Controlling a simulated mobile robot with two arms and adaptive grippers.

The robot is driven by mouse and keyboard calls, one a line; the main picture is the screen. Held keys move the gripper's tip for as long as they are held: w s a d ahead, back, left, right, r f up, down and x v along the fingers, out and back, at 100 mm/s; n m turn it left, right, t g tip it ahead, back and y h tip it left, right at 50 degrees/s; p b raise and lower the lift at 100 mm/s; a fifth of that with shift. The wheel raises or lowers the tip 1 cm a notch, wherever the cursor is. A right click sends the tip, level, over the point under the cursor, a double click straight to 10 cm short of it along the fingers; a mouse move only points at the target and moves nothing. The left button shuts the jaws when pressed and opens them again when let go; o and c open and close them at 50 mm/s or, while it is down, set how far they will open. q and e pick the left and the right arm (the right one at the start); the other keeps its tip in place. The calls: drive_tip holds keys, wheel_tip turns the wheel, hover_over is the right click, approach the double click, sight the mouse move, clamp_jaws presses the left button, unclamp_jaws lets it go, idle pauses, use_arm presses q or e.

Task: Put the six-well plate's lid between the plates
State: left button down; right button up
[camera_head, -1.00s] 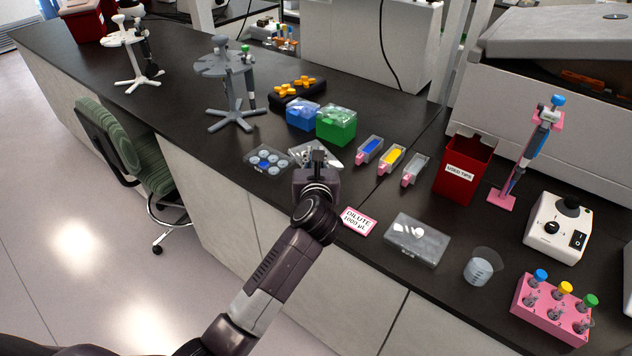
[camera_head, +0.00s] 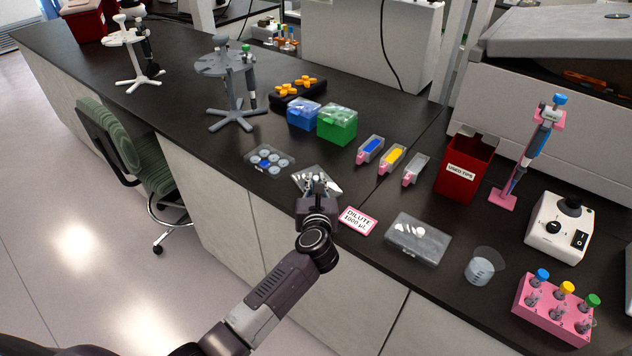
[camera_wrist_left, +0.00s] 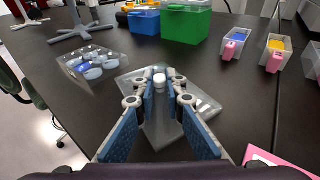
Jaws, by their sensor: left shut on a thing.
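The six-well plate (camera_head: 283,171), clear with grey and blue wells, lies uncovered on the black bench; it also shows at the left of the left wrist view (camera_wrist_left: 95,68). My left gripper (camera_head: 318,181) is just right of it. In the left wrist view its fingers (camera_wrist_left: 160,80) are shut on a small white knob on the clear lid (camera_wrist_left: 204,103). The lid is beside the plate, apart from it; whether it touches the bench is unclear. A second clear plate (camera_head: 405,250) with white pieces on it lies farther right. My right gripper is out of view.
A pink-edged "DILUTE" card (camera_head: 357,221) lies between the lid and the second plate. Behind stand blue (camera_head: 303,117) and green (camera_head: 337,127) boxes and several reagent troughs (camera_head: 391,159). The bench's front edge is close to my arm.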

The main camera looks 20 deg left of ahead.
use_arm(q)
drive_tip(key=c, duration=2)
unclamp_jaws()
drive_tip(key=shift+f, duration=0.2)
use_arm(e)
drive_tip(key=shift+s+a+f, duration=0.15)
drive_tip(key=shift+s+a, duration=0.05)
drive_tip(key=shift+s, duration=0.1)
use_arm(q)
drive_tip(key=shift+r, duration=0.25)
drive_tip(key=shift+s+d+f, duration=0.1)
drive_tip(key=shift+s+d, duration=0.05)
drive_tip(key=shift+s, duration=0.15)
drive_tip(key=b+v, duration=0.1)
drive_tip(key=v, duration=0.9)
drive_tip(key=shift+s, duration=0.15)
drive_tip(key=shift+s+d+r, duration=0.15)
drive_tip(key=shift+s+r, duration=0.05)
drive_tip(key=shift+s, duration=0.25)
drive_tip(key=shift+r, duration=0.1)
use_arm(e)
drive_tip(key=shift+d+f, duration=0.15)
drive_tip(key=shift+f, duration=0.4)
